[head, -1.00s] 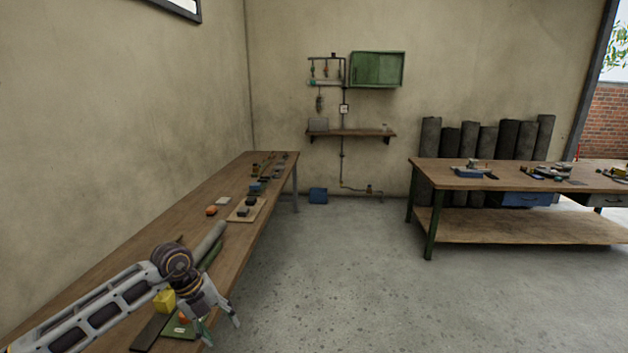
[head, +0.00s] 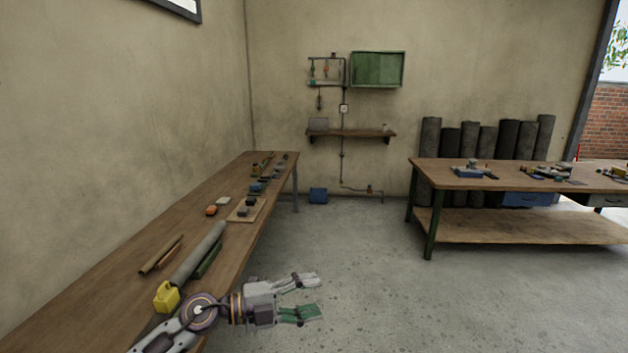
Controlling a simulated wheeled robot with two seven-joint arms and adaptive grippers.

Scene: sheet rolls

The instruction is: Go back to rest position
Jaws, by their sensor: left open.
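My left gripper (head: 308,297) is open and empty in the head view. It points right, over the floor just past the right edge of the long wooden table (head: 190,213). My left arm comes in from the bottom left and covers the near end of that table. A grey sheet roll (head: 199,252) lies on the table beyond my arm, with a dark green strip (head: 208,261) along its right side. My right gripper is not in view.
Thin brown rods (head: 160,255) and a board with dark blocks (head: 246,210) lie farther along. A second workbench (head: 520,178) stands at the right, dark upright rolls (head: 505,140) behind it. The middle floor is clear.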

